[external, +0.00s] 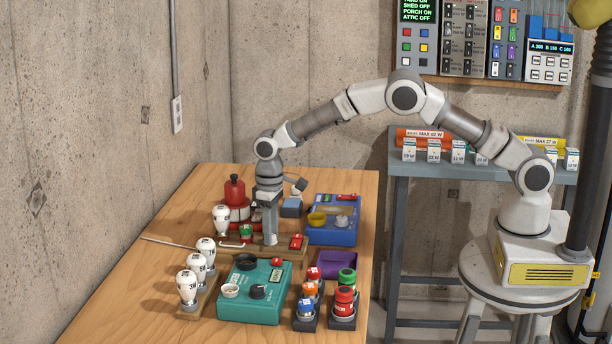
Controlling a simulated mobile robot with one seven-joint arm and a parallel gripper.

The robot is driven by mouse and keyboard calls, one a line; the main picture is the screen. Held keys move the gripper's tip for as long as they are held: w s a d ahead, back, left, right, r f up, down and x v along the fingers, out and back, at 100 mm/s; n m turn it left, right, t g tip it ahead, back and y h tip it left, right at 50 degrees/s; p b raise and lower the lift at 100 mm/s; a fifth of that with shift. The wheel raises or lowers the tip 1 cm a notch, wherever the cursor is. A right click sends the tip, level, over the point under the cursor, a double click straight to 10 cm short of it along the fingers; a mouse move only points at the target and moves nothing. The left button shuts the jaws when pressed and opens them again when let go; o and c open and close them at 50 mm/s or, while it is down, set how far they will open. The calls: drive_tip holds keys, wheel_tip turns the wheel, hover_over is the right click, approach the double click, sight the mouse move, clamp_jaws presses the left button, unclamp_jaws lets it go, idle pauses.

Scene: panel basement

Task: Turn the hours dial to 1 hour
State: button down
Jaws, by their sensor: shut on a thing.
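My gripper (270,240) points straight down over the wooden board (284,251) in the middle of the table. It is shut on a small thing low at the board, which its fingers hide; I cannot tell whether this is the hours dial. No hours marking or dial setting can be read from here. A teal box (236,310) in front of the board carries a black knob (258,292) and a small display. A blue box (325,237) behind and to the right carries a grey knob (342,221) and a yellow dish (317,219).
White bulbs (187,287) stand in a row at the left. A red lantern-like thing (235,192) is behind them. Red and green jars (344,301) and a purple tray (337,264) are at the right. The table's (110,310) front left is clear.

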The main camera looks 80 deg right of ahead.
drive_tip(key=c, duration=0.5)
unclamp_jaws()
wheel_tip(320, 180, up, 18)
drive_tip(key=shift+f, duration=0.2)
